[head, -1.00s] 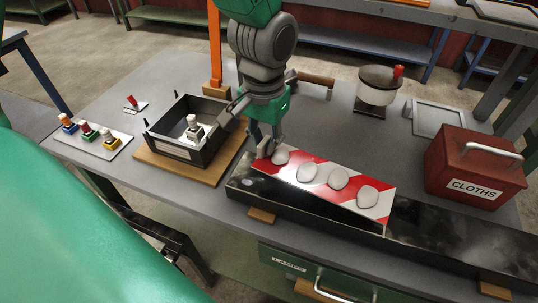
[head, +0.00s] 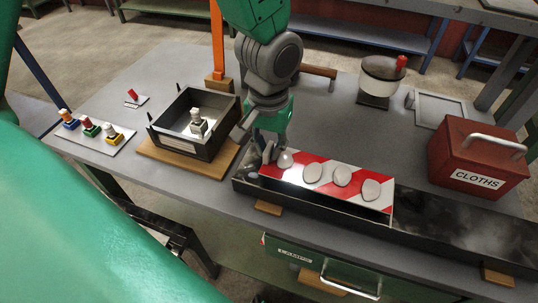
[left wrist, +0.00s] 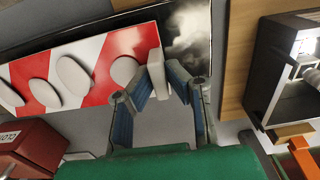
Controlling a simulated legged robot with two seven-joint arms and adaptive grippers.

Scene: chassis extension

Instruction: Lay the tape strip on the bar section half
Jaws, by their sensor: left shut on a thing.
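My right gripper is not in view.
An open black box (head: 172,148) on a wooden board stands left of the bar. A red CLOTHS box (head: 470,165) stands close behind the bar at right.

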